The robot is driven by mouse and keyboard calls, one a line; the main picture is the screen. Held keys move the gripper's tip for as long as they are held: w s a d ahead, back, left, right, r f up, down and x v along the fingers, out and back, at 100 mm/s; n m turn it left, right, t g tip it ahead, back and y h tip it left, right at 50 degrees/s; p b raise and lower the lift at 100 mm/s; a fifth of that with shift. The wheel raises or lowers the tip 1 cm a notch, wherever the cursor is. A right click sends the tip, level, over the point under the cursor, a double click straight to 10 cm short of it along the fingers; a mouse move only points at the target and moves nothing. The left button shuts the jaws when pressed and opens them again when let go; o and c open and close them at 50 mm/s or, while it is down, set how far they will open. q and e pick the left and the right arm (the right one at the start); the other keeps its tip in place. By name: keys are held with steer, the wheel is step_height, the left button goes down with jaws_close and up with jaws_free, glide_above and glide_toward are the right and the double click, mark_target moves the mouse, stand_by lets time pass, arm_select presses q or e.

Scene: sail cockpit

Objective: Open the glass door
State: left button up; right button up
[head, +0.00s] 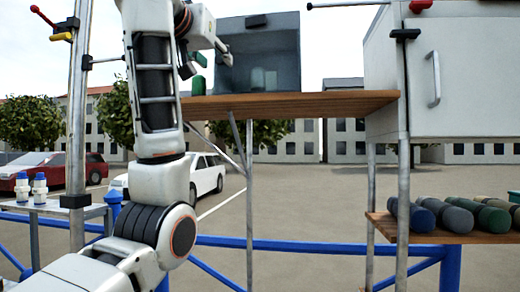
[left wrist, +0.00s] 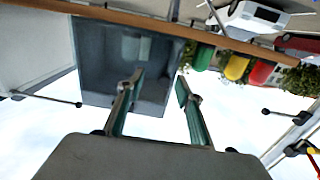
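The glass-fronted box (head: 285,60) stands on a wooden shelf (head: 300,104) in the head view, with pale upright items dimly visible behind its front. A small dark piece (head: 255,21), perhaps a handle, sits at its top edge. Its front appears closed, but the door's edge is hard to make out. My left gripper (head: 208,52) is at the box's left side in the head view. In the left wrist view, which is upside down, the left gripper (left wrist: 160,78) has its fingers apart with nothing between them, and the box (left wrist: 90,60) lies beyond. My right gripper is not in view.
Green (left wrist: 203,57), yellow (left wrist: 236,67) and red (left wrist: 261,73) containers stand on the shelf beside the box. A white cabinet (head: 470,80) is at right, above rolled items (head: 458,219). A metal post (head: 78,120) is at left; blue rails (head: 310,246) run low.

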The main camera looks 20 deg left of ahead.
arm_select(q)
steer(key=shift+m+g+h, duration=0.3)
steer(key=shift+m+h, duration=0.4)
steer(key=w+d+f, duration=0.1)
steer(key=w+f, duration=0.1)
steer(key=f, duration=0.1)
steer(key=w+d+f, duration=0.1)
steer(key=w+f, duration=0.1)
steer(key=f, duration=0.1)
steer(key=w+d+f, duration=0.1)
steer(key=w+f, duration=0.1)
steer(key=f, duration=0.1)
steer(key=shift+w+d+f, duration=0.2)
steer(key=shift+w+f, duration=0.05)
steer(key=shift+w, duration=0.1)
steer(key=w+d+f+m+g+h, duration=0.1)
steer(key=w+d+f, duration=0.2)
steer(key=w+f, duration=0.3)
step_height(320, 180, down, 4)
steer(key=shift+f+h+b, duration=0.1)
steer(key=shift+h+b, duration=0.2)
steer(key=shift+b, duration=0.1)
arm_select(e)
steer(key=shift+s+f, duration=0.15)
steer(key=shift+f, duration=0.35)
